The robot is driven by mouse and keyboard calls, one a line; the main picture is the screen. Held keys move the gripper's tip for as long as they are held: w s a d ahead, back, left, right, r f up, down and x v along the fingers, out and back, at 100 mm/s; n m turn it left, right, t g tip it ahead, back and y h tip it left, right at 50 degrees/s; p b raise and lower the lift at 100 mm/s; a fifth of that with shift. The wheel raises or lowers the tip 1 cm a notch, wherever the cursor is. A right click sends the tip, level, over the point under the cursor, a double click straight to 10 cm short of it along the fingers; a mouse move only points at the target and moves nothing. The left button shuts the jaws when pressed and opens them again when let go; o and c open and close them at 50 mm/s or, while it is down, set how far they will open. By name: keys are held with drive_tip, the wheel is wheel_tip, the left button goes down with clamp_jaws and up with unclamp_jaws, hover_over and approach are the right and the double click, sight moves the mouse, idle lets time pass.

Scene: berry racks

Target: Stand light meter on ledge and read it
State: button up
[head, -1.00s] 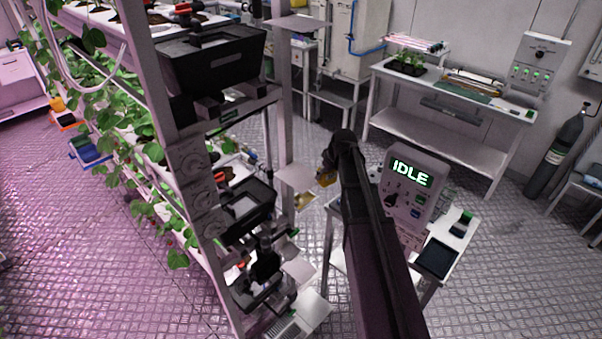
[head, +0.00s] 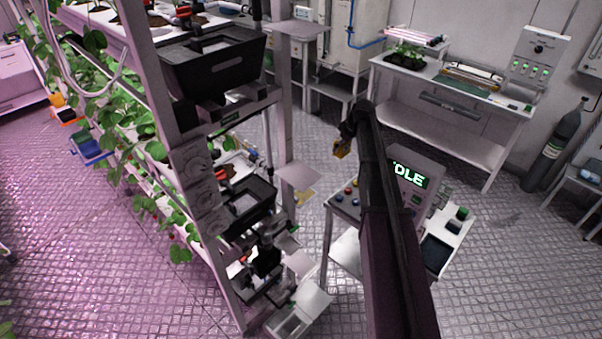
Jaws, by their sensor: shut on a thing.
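My gripper (head: 347,133) is at the far end of my dark arm, right of the rack post and above the small cart. It is small in the head view, and its fingers are hard to make out. White ledges stick out from the rack post: an upper ledge (head: 302,29) and a middle ledge (head: 299,176). The held thing is apart from both, and the middle ledge looks bare.
The plant rack (head: 217,225) with black bins stands at left. A cart with a control box (head: 414,178), its display partly hidden by my arm, stands at right. A white bench (head: 440,118) and a gas cylinder (head: 556,145) are behind. Open floor lies at far right.

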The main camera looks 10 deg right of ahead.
drive_tip(key=shift+a, duration=0.1)
drive_tip(key=b, duration=0.1)
approach(297, 173)
drive_tip(key=shift+w+f, duration=0.75)
drive_tip(key=shift+w, duration=0.3)
drive_tip(key=shift+s+a+f, duration=0.1)
drive_tip(key=shift+s+a, duration=0.05)
drive_tip(key=shift+a, duration=0.4)
wheel_tip(297, 173, down, 3)
drive_tip(key=b, duration=0.4)
drive_tip(key=shift+f, duration=0.25)
drive_tip(key=shift+f, duration=0.15)
drive_tip(key=o, duration=1)
drive_tip(key=shift+o, duration=0.2)
drive_tip(key=shift+r, duration=0.2)
